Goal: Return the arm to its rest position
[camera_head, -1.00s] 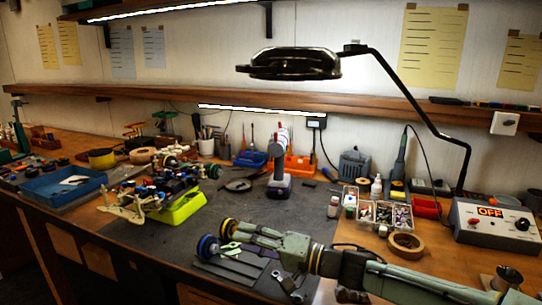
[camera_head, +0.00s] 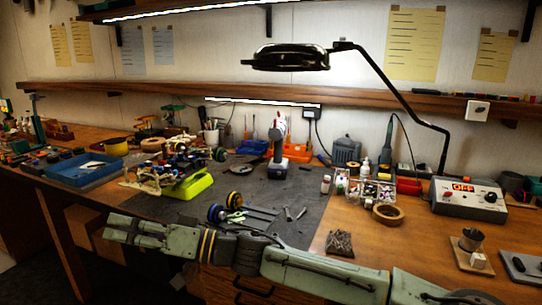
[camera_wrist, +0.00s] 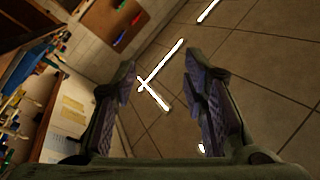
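My gripper (camera_head: 118,232) points left in the head view, in front of the bench's front edge, with the arm stretched across the lower part of the picture. In the wrist view its two dark padded fingers (camera_wrist: 158,78) stand apart with nothing between them, so it is open and empty. The RC racecar (camera_head: 182,170) sits on a bright yellow-green stand (camera_head: 192,186) on the dark mat, clear of my gripper. Two wheels with blue and yellow rims (camera_head: 216,213) lie on the mat behind my arm.
A blue tray (camera_head: 85,172), a cordless drill (camera_head: 277,160), a tape roll (camera_head: 387,214) and a power supply showing OFF (camera_head: 468,198) stand on the bench. A black lamp (camera_head: 290,58) hangs above. The wrist view shows mostly tiled surface with bright strips (camera_wrist: 160,66), and shelves at left.

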